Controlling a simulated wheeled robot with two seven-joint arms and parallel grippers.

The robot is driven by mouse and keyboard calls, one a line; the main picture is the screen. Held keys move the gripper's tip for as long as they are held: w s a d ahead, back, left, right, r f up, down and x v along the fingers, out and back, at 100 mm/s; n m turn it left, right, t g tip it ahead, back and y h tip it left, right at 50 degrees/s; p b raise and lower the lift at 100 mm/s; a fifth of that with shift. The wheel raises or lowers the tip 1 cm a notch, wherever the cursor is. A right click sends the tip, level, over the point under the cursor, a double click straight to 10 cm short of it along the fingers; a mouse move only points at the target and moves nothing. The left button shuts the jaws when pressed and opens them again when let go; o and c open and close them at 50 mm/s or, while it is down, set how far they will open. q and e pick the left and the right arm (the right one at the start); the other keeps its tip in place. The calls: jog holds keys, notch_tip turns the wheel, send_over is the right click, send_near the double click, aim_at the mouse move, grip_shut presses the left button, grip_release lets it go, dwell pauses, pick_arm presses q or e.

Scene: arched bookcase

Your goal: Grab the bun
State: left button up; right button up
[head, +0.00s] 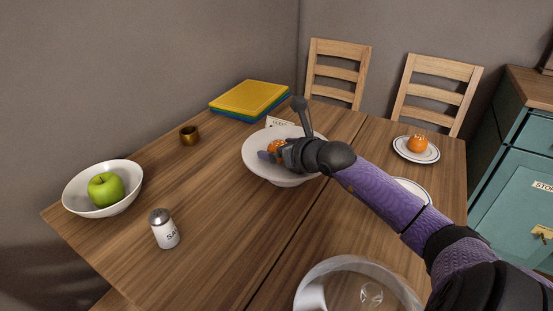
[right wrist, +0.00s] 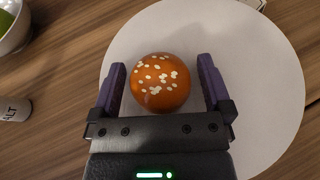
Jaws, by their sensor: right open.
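A round orange-brown bun (head: 275,146) with pale seeds on top sits on a white raised dish (head: 256,158) near the middle of the table. In the right wrist view the bun (right wrist: 160,82) lies between the two purple fingers of my right gripper (right wrist: 164,85). The fingers are open, with a gap on both sides of the bun. In the head view my right gripper (head: 272,152) is over the dish and partly hides the bun. A second seeded bun (head: 417,143) sits on a small white plate (head: 402,150) at the right. My left gripper is not in view.
A white bowl (head: 75,196) with a green apple (head: 105,189) stands at the left. A salt shaker (head: 164,229) and a brass cup (head: 189,135) are nearby. A large clear bowl (head: 335,268) is in front.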

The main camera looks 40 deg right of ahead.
jog(key=shift+r, duration=0.1)
jog(key=shift+c, duration=0.9)
jog(key=c, duration=0.9)
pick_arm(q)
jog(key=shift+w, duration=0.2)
